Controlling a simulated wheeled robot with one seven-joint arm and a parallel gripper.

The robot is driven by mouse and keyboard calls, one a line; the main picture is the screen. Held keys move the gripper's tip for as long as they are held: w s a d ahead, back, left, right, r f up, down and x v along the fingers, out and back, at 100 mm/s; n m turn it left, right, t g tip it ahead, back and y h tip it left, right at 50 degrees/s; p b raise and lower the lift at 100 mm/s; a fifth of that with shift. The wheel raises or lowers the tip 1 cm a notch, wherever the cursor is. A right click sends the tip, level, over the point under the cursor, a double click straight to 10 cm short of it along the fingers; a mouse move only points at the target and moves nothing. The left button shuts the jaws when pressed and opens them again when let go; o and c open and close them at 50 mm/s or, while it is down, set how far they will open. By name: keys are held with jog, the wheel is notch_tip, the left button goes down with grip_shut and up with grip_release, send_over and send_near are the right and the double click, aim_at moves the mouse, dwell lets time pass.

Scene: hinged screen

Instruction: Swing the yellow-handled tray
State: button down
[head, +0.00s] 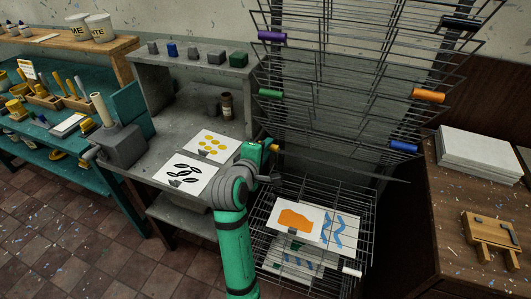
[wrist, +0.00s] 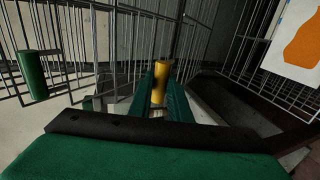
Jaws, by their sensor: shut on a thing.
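The yellow handle (wrist: 161,78) stands between the two green fingers of my gripper (wrist: 159,98) in the wrist view, and the gripper is shut on it. In the head view only a small bit of the yellow handle (head: 275,147) shows past my gripper (head: 268,148), at the left front of the wire rack. The yellow-handled tray itself is hard to pick out among the wires. Its angle cannot be told.
Raised wire trays carry purple (head: 272,36), green (head: 270,95), orange (head: 428,95) and blue (head: 404,146) handles. A lower tray with a white handle (head: 352,271) holds painted sheets (head: 297,221). A grey bench (head: 182,120) stands left, a wooden table (head: 452,215) right.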

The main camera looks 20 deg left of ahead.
jog(key=s+f, duration=0.5)
jog(key=shift+f, duration=0.3)
jog(key=shift+a, duration=0.1)
jog(key=s+f, duration=0.4)
jog(key=f, duration=0.5)
jog(key=c, duration=1.6)
grip_release()
jog(key=shift+s, duration=0.1)
jog(key=shift+o, duration=0.2)
jog(key=v, duration=1.1)
